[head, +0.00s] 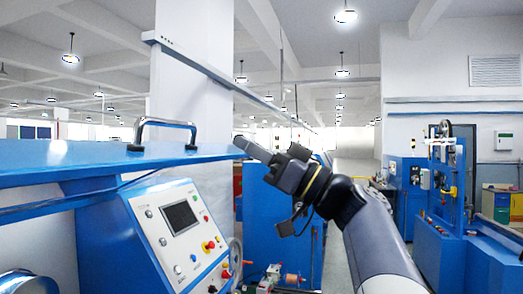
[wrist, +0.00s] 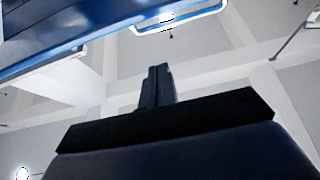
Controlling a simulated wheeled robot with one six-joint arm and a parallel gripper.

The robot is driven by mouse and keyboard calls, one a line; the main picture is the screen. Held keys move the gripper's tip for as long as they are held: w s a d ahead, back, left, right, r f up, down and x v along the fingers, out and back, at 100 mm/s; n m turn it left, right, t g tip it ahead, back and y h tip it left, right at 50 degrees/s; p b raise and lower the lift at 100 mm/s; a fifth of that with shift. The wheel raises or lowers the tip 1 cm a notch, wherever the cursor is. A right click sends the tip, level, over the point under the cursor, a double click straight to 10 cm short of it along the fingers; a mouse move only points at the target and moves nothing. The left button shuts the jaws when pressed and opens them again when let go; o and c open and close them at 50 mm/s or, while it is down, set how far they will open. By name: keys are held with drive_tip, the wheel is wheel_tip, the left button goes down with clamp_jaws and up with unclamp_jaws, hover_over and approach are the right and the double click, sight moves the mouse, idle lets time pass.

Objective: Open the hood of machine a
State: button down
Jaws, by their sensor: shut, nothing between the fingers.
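The hood (head: 110,160) of the machine is a wide blue panel at the left of the head view, lying nearly level above a sloped control panel. A silver handle (head: 165,124) with dark ends stands on it. In the wrist view the blue hood (wrist: 80,30) fills the upper left, and the handle (wrist: 185,22) shows at the top edge. My gripper (head: 243,144) is shut and empty at the right end of the hood, close to its edge. I cannot tell whether it touches. In the wrist view the closed fingers (wrist: 158,70) point up, apart from the handle.
The white control panel (head: 178,230) with a screen and buttons sits below the hood. A blue cabinet (head: 285,225) stands behind my arm. Another blue machine (head: 450,220) is at the right. A white pillar (head: 190,85) rises behind the hood.

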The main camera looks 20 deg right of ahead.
sight(220, 155)
drive_tip(key=w+a, duration=0.1)
drive_tip(key=w+a+f+p, duration=0.1)
drive_tip(key=a, duration=0.1)
drive_tip(key=w+a, duration=0.1)
drive_tip(key=shift+w+a+f+p, duration=0.1)
drive_tip(key=shift+a+f+p, duration=0.05)
drive_tip(key=shift+a+p, duration=0.15)
drive_tip(key=shift+f, duration=0.1)
wheel_tip(220, 155, down, 11)
drive_tip(key=s+d+t+y+b, duration=0.1)
drive_tip(key=b, duration=1)
drive_tip(key=shift+d+y, duration=0.3)
drive_tip(key=shift+d, duration=0.05)
